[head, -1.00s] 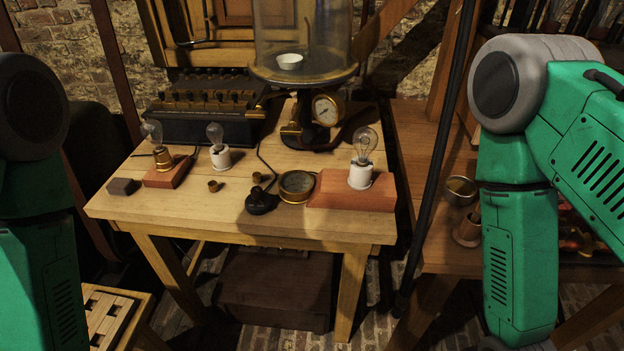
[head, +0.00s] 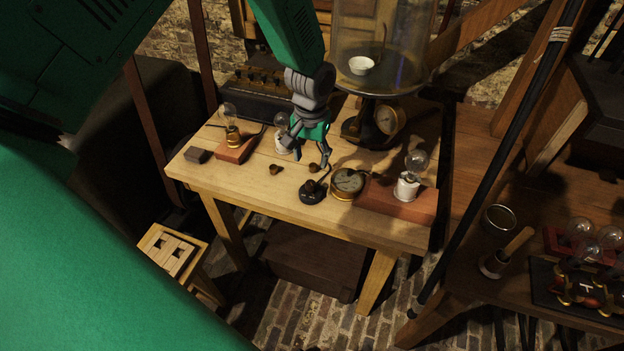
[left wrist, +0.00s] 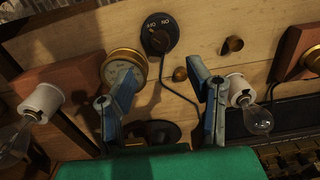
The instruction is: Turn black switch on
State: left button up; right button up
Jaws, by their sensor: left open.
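The black switch (head: 312,192) is a round black base with a knob, near the front edge of the wooden table (head: 225,180). In the left wrist view the black switch (left wrist: 160,35) shows white lettering on its face and a dark wire running from it. My left gripper (head: 309,154) is open and empty above the table, just behind and above the switch. In the left wrist view the left gripper's two blue-grey fingers (left wrist: 165,75) are spread apart, with the switch beyond their tips. My right gripper is not in view.
A brass gauge (head: 347,182) sits just right of the switch. A bulb in a white holder (head: 407,187) stands on a red-brown block at right. Another white bulb holder (head: 283,143) is close behind the gripper. Small brass pieces (head: 276,169) lie nearby. A glass bell jar (head: 380,50) stands behind.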

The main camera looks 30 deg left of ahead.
aim_at(310, 182)
pick_arm(q)
notch_tip(310, 182, down, 10)
jog(key=shift+r+p, duration=0.1)
jog(key=shift+p, duration=0.35)
jog(key=shift+c, duration=0.4)
jog(key=shift+a, duration=0.1)
grip_shut()
